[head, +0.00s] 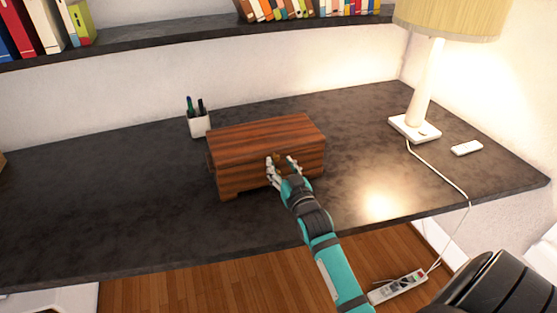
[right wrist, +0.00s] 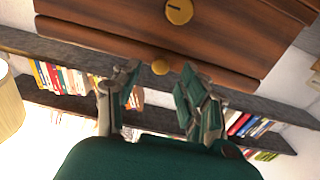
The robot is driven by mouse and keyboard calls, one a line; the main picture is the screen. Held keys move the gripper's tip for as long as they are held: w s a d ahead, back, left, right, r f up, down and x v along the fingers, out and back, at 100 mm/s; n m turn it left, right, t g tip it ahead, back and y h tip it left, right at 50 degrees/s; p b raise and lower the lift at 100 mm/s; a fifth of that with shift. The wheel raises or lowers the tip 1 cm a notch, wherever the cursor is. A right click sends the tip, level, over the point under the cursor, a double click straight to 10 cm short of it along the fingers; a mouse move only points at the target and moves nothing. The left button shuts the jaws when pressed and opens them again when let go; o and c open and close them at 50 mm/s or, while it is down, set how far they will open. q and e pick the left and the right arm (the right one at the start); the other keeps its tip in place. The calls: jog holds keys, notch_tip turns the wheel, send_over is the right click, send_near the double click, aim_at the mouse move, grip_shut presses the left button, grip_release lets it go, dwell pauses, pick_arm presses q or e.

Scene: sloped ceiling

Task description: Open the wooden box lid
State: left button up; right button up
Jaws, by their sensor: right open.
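The wooden box (head: 240,178) stands on the dark desk, with reddish-brown striped grain. Its lid (head: 262,133) is shut. My right gripper (head: 281,164) is at the front face of the box, with its fingers open and apart. I cannot tell whether the fingers touch the box. My left gripper is not in view.
A white pen cup (head: 199,124) stands behind the box at the left. A lamp (head: 415,127) and a white remote (head: 466,148) are at the right, with a cord running to a power strip (head: 398,287). The desk (head: 90,200) is clear left of the box.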

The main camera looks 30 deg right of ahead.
jog(key=shift+x, duration=1.1)
grip_shut()
